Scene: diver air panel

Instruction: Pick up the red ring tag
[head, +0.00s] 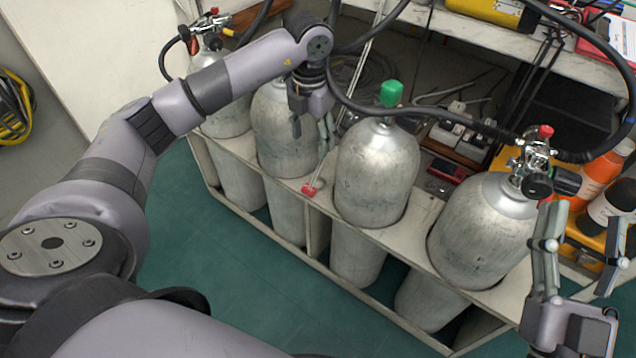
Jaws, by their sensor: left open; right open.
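A small red object (309,190), which looks like the red ring tag, is at the front edge of the pale rack (320,207), between two grey cylinders. It is too small to make out its ring shape. My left gripper (312,132) is open, with its fingers pointing down, behind and above the red object and apart from it. It is beside the second cylinder from the left (283,140). My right gripper (580,250) is open and empty at the lower right, in front of the rightmost cylinder.
The rack holds several upright cylinders; one has a green cap (391,93), another a valve with a red knob (545,132). Orange and black bottles (602,178) stand at the right. The green floor (215,270) in front is clear.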

